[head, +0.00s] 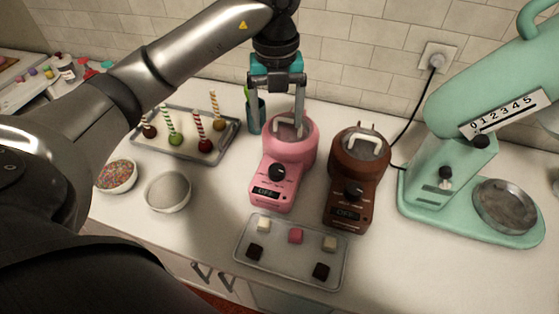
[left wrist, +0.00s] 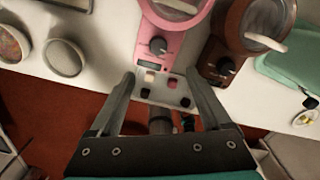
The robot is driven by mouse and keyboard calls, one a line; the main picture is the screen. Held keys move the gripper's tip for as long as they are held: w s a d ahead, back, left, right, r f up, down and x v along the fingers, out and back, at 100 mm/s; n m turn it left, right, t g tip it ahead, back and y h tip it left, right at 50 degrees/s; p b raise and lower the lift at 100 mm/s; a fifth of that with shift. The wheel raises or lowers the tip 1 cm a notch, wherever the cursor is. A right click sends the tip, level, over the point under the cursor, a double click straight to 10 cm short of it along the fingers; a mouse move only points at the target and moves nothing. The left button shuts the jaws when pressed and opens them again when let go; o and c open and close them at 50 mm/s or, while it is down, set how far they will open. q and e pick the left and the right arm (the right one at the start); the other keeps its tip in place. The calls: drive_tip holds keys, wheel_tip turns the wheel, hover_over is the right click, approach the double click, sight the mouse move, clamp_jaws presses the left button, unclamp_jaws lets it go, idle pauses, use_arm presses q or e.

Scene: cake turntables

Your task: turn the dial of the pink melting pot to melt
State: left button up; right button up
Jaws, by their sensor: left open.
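The pink melting pot (head: 292,152) stands on the white counter, with a black dial (head: 277,172) on its sloped front. The display (head: 268,193) below the dial seems to read OFF. In the left wrist view the pot (left wrist: 176,42) is at the top centre, with its dial (left wrist: 158,45) facing the gripper. My left gripper (head: 293,116) hangs over the pot's upper part in the head view, apart from the dial. Its open fingers (left wrist: 160,75) are spread wide in the wrist view with nothing between them. My right gripper is not in view.
A brown melting pot (head: 355,185) stands close on the right. A tray (head: 292,268) of small blocks lies in front. A mint mixer (head: 430,180) is farther right. Two bowls (head: 168,192) (head: 115,176) and a cake-pop tray (head: 185,153) are on the left.

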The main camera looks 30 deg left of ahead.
sight(277, 169)
use_arm(q)
wheel_tip(277, 169, down, 15)
drive_tip(key=shift+a+f, duration=0.1)
idle(0.4)
drive_tip(key=shift+c, duration=0.4)
clamp_jaws()
